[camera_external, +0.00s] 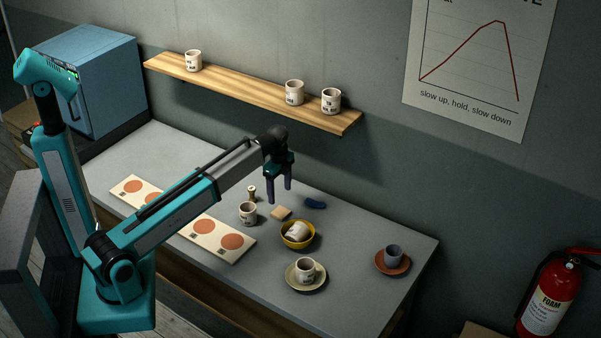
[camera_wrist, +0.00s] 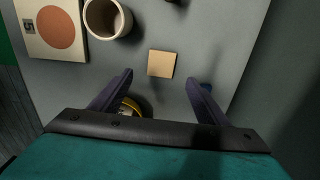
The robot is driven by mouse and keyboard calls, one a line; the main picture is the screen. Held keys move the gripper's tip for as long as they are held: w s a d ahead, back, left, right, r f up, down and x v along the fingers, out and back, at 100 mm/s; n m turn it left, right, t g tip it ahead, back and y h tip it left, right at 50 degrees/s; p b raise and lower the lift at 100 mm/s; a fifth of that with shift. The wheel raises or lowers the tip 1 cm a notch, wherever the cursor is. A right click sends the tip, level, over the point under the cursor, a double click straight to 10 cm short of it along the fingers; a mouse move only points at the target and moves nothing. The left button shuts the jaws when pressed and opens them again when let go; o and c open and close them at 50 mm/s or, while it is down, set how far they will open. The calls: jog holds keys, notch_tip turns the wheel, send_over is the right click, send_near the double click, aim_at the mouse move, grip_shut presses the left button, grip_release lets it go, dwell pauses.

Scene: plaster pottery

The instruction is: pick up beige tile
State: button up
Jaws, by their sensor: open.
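The beige tile (camera_external: 281,212) is a small flat square lying on the grey table. In the wrist view the beige tile (camera_wrist: 161,64) lies ahead of the fingertips, roughly midway between their lines, with bare table around it. My gripper (camera_external: 280,196) is open and empty, above the table near the tile; its two dark fingers (camera_wrist: 160,77) are spread apart in the wrist view. Nothing hides the tile.
A mug (camera_external: 248,213) and a small stamp-like object (camera_external: 252,193) stand left of the tile. A dark blue object (camera_external: 315,203) lies to the right. A wall shelf (camera_external: 250,92) runs behind.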

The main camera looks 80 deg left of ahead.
send_over(281, 212)
jog(key=shift+s+d+f+p, duration=0.15)
jog(key=shift+f+p, duration=0.2)
jog(key=shift+f, duration=1.7)
jog(key=shift+f+p, duration=1.1)
jog(key=shift+f, duration=1.55)
jog(key=shift+c, duration=0.2)
jog(key=c, duration=1.2)
jog(key=shift+o, duration=0.2)
jog(key=shift+r, duration=0.2)
notch_tip(281, 212, up, 10)
jog(key=b, duration=0.2)
jog(key=shift+f+b, duration=0.15)
jog(key=shift+b, duration=0.2)
